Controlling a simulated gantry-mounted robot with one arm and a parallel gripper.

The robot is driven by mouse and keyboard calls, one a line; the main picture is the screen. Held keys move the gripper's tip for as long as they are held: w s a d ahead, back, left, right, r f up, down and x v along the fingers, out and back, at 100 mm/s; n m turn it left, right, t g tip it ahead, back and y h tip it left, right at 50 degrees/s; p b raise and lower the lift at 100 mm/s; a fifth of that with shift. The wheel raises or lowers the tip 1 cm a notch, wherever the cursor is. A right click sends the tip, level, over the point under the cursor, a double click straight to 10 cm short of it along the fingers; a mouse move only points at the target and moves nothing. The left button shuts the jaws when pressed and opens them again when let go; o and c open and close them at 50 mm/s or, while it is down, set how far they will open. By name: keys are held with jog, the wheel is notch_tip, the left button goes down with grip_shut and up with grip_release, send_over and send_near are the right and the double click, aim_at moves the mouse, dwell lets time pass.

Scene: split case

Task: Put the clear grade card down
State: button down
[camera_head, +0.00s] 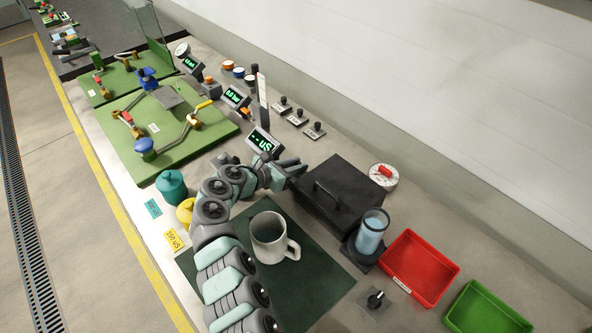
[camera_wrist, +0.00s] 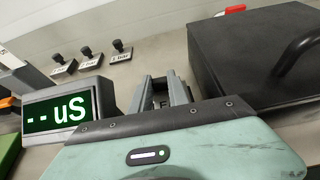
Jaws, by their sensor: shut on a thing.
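My gripper (camera_head: 298,172) is low over the bench, between the meter reading "-- uS" and the black lidded box. In the wrist view its two grey fingers (camera_wrist: 166,92) are close together, shut on a small pale piece (camera_wrist: 161,101) with a dark mark. I take this to be the clear grade card. Most of it is hidden by the fingers and the gripper body, so I cannot tell whether it touches the bench. In the head view the held piece is too small to make out.
The meter (camera_head: 263,141) and the black box (camera_head: 345,192) flank my gripper closely. Three small knobbed plates (camera_head: 298,118) stand behind. A grey mug (camera_head: 270,238) stands on the dark mat (camera_head: 310,290). Red (camera_head: 440,266) and green (camera_head: 485,310) trays are at right.

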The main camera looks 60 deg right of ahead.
jog(key=shift+f, duration=0.6)
jog(key=shift+f, duration=0.1)
jog(key=c, duration=1.3)
grip_release()
jog(key=shift+f, duration=0.1)
jog(key=p+v, duration=0.3)
jog(key=v, duration=0.9)
jog(key=shift+w, duration=0.1)
jog(key=shift+r, duration=0.25)
